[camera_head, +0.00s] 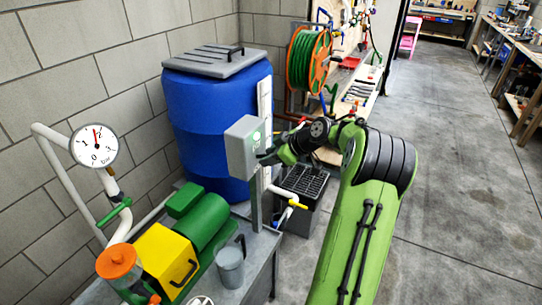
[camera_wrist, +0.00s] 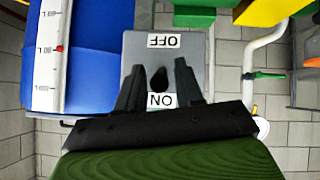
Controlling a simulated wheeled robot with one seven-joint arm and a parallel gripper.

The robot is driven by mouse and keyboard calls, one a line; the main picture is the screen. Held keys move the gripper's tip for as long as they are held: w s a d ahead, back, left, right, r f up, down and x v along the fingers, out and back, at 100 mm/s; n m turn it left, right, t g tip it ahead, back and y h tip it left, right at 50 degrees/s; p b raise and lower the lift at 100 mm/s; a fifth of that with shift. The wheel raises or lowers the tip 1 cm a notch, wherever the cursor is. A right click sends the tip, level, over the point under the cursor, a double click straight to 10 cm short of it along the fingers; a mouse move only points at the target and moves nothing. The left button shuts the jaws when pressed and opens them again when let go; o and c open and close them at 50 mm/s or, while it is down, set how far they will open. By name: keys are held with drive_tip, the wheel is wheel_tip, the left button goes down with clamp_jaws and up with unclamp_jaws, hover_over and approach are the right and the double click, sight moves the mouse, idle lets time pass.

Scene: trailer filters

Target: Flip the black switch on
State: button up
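The black switch (camera_wrist: 159,78) sits on the face of a grey switch box (camera_wrist: 137,48). In the wrist view, the OFF label (camera_wrist: 163,40) and ON label (camera_wrist: 161,100) appear upside down, and the switch lies between them, nearer ON. My gripper (camera_wrist: 158,76) is open, with one finger on each side of the switch; gaps show beside it. My gripper (camera_head: 268,156) is at that face; the switch is hidden there.
A blue barrel (camera_head: 215,115) stands behind the box. A green and yellow pump (camera_head: 168,258), grey cup (camera_head: 230,268) and pressure gauge (camera_head: 94,145) are at left on a metal table. A hose reel (camera_head: 308,60) is behind. The floor (camera_head: 450,190) at right is clear.

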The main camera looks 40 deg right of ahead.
drive_tip(key=p+v, duration=0.3)
drive_tip(key=v, duration=1.2)
drive_tip(key=shift+s+d+r+p, duration=0.1)
drive_tip(key=shift+s+r+p, duration=0.15)
drive_tip(key=shift+r+p, duration=0.1)
drive_tip(key=w+a+r+m+g+h+p, duration=0.1)
drive_tip(key=a+r+g, duration=0.1)
drive_tip(key=a, duration=1)
drive_tip(key=w+a+r+m+g, duration=0.1)
drive_tip(key=a+g, duration=0.1)
drive_tip(key=a, duration=1.1)
drive_tip(key=s+a+m, duration=0.1)
drive_tip(key=s+a, duration=0.1)
drive_tip(key=s, duration=0.3)
drive_tip(key=s+a+f+m+h, duration=0.1)
drive_tip(key=s+a, duration=0.2)
drive_tip(key=s, duration=0.2)
drive_tip(key=s+a+f+m, duration=0.1)
drive_tip(key=s+a, duration=0.2)
drive_tip(key=s, duration=0.3)
drive_tip(key=shift+a+m+p, duration=0.2)
drive_tip(key=shift+m+p, duration=0.1)
drive_tip(key=shift+p, duration=0.05)
